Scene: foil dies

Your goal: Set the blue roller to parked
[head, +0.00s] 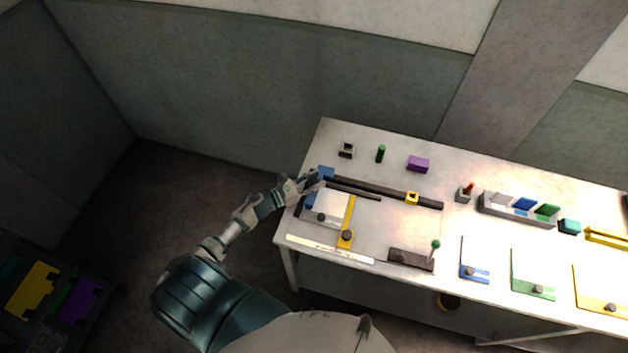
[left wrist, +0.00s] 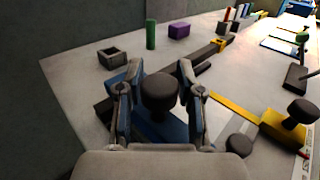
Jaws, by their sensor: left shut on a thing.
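The blue roller (head: 326,172) is at the left end of a long dark rail (head: 375,189) on the table. In the left wrist view its blue body (left wrist: 160,130) lies under a round black knob (left wrist: 160,92). My left gripper (head: 313,182) reaches over this end of the rail from the left. In the left wrist view its two fingers (left wrist: 160,98) stand on either side of the knob, shut on the roller by it. The gripper partly hides the roller in the head view. My right gripper is not in view.
A yellow block (head: 412,198) sits farther right on the rail. A yellow strip with a black knob (head: 346,236) and a pale plate (head: 331,208) lie in front. A grey open box (head: 346,150), green cylinder (head: 381,154) and purple block (head: 418,164) stand behind. Colored plates lie to the right.

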